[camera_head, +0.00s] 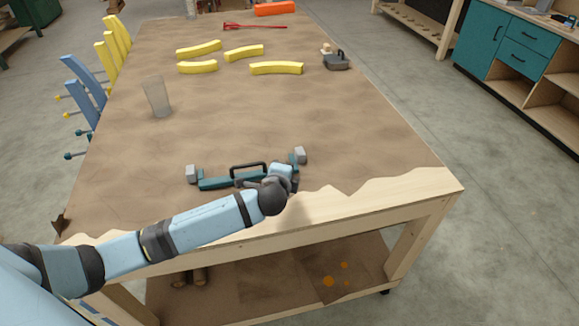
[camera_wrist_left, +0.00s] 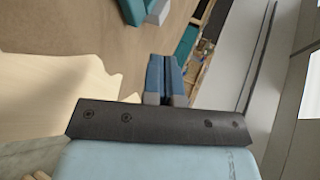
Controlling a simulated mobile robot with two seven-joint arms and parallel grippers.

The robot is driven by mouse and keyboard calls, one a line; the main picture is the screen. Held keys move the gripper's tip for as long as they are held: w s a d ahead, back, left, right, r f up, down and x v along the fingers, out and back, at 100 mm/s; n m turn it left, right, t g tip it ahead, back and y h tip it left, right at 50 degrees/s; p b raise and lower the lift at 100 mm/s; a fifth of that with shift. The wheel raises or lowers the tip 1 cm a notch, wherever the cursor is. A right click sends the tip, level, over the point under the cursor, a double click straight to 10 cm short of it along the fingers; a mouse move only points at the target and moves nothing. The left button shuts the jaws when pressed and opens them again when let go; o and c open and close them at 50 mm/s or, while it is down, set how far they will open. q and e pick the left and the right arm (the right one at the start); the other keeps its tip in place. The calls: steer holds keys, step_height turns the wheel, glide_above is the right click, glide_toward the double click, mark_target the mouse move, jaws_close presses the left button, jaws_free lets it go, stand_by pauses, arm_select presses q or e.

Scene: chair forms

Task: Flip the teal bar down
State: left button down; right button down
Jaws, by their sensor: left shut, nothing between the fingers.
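The teal bar (camera_head: 214,184) lies near the front edge of the workbench, with a black handle (camera_head: 248,167) raised along it. A grey block stands at its left end (camera_head: 191,173) and another at its right end (camera_head: 299,155). My left gripper (camera_head: 284,172) is over the bar's right part and hides some of it. In the left wrist view my left fingers (camera_wrist_left: 164,66) are shut together with nothing between them. A teal piece (camera_wrist_left: 131,10) and a grey block (camera_wrist_left: 158,11) show beyond them, apart from the fingertips. My right gripper is not in view.
The workbench (camera_head: 250,115) is clear in the middle. A translucent cup (camera_head: 157,97) stands at left. Yellow curved pieces (camera_head: 277,68), a dark tool (camera_head: 336,61) and a red tool (camera_head: 254,27) lie farther back. Blue and yellow slats (camera_head: 85,75) stand along the left edge.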

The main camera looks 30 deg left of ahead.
arm_select(q)
steer(key=v, duration=0.3)
steer(key=shift+s, duration=0.1)
steer(key=shift+d+f, duration=0.1)
steer(key=shift+d, duration=0.05)
steer(key=s+d+f, duration=0.1)
steer(key=s+d+f+n+h, duration=0.1)
steer(key=s+f, duration=0.1)
steer(key=s+d+f+g+h, duration=0.1)
steer(key=s+f, duration=0.1)
steer(key=shift+d+n, duration=0.3)
steer(key=shift+d, duration=0.05)
steer(key=s+d+f+n+h+p, duration=0.1)
steer(key=s+f+n, duration=0.3)
steer(key=s, duration=0.6)
steer(key=s+d+f+n+h+p, duration=0.1)
steer(key=s+d+f+n+h, duration=0.1)
steer(key=s+n, duration=0.5)
steer(key=s+f+h, duration=0.1)
steer(key=s+f, duration=0.1)
steer(key=s, duration=0.2)
steer(key=shift+d+g, duration=0.3)
steer(key=shift+d, duration=0.1)
